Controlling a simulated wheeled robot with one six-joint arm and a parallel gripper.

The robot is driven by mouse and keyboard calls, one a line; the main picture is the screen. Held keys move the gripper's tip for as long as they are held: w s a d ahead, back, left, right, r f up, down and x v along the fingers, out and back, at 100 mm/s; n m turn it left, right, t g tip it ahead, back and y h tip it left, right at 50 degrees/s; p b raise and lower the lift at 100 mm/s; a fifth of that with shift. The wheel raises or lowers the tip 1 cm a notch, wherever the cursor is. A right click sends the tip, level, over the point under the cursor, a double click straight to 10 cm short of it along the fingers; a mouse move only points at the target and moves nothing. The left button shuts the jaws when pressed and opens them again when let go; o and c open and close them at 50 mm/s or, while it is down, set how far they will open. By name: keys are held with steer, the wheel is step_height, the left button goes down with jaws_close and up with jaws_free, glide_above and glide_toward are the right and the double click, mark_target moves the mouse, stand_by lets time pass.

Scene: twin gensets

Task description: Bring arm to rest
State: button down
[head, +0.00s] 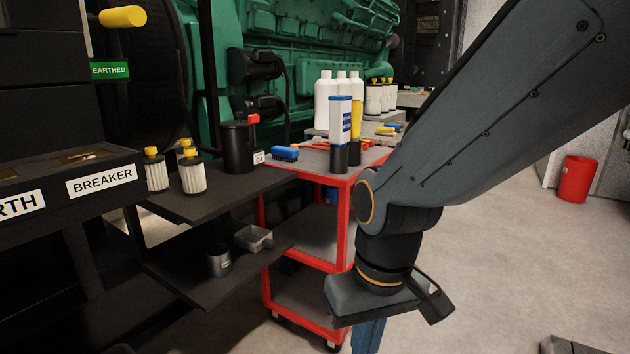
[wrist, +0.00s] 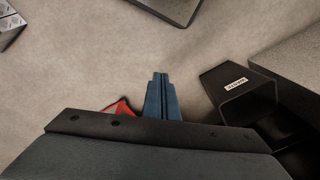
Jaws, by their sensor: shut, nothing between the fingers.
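My gripper (wrist: 160,80) shows in the wrist view with its two blue fingers together and nothing between them. It points down over the bare floor. In the head view my arm reaches in from the upper right, and the gripper (head: 367,336) hangs below the wrist, cut off by the bottom edge. It is in front of the red cart (head: 342,230) in that picture; I cannot tell the gap between them.
A dark shelf (head: 222,190) with filters (head: 193,176) and a black can (head: 238,146) stands left of the cart. A red bin (head: 577,179) is at the far right. A labelled black box (wrist: 238,90) is right of the gripper. The floor (head: 510,260) at right is mostly clear.

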steer(key=s+d+r+m+h+p, duration=0.1)
steer(key=s+d+r+m+p, duration=0.1)
steer(key=d+r+p, duration=1)
step_height(320, 180, up, 4)
steer(key=m+p, duration=0.1)
steer(key=p, duration=0.6)
steer(key=shift+s+d+m+p, duration=0.2)
steer(key=shift+m+p, duration=0.1)
steer(key=shift+a+f, duration=0.1)
steer(key=shift+a, duration=0.05)
